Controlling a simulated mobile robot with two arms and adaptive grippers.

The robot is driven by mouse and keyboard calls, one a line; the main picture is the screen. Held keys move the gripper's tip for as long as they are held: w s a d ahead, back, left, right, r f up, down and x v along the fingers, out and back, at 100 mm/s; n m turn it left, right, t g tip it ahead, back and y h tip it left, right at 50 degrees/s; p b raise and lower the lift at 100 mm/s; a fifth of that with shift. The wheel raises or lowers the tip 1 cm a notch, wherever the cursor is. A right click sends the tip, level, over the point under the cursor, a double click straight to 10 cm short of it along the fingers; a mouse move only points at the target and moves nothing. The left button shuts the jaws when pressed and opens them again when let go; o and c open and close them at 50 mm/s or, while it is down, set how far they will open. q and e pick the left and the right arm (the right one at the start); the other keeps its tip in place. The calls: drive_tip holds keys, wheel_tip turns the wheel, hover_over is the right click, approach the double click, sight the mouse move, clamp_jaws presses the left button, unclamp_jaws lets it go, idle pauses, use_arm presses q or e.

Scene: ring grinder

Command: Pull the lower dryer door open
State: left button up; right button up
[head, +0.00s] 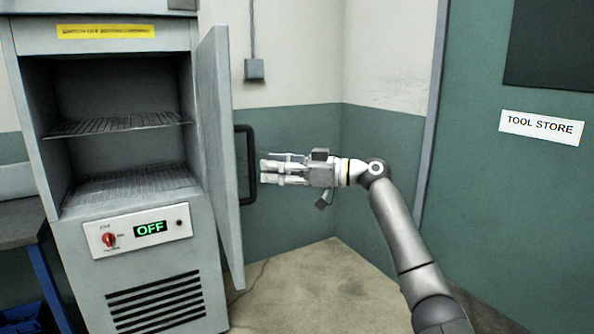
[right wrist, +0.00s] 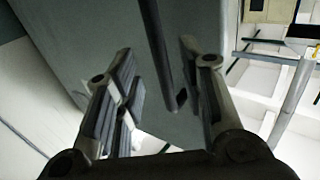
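The dryer door (head: 217,150) stands swung well out from the right side of the grey dryer cabinet (head: 75,240), with the inside exposed. Its black bar handle (head: 248,170) is on the door's outer face, and it also shows in the right wrist view (right wrist: 157,45). My right gripper (head: 264,172) is just right of the handle, pointing left at it. In the right wrist view its fingers (right wrist: 160,85) are spread apart, with the handle ahead between them and no clear contact. My left gripper is not in view.
Two wire shelves (head: 118,124) in the dryer are empty. A panel (head: 138,232) reads OFF beside a red knob (head: 109,240). A bench (head: 22,222) stands at the left. A green TOOL STORE door (head: 505,220) is at the right. Floor (head: 325,280) between is clear.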

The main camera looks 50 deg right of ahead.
drive_tip(key=v, duration=0.6)
idle(0.5)
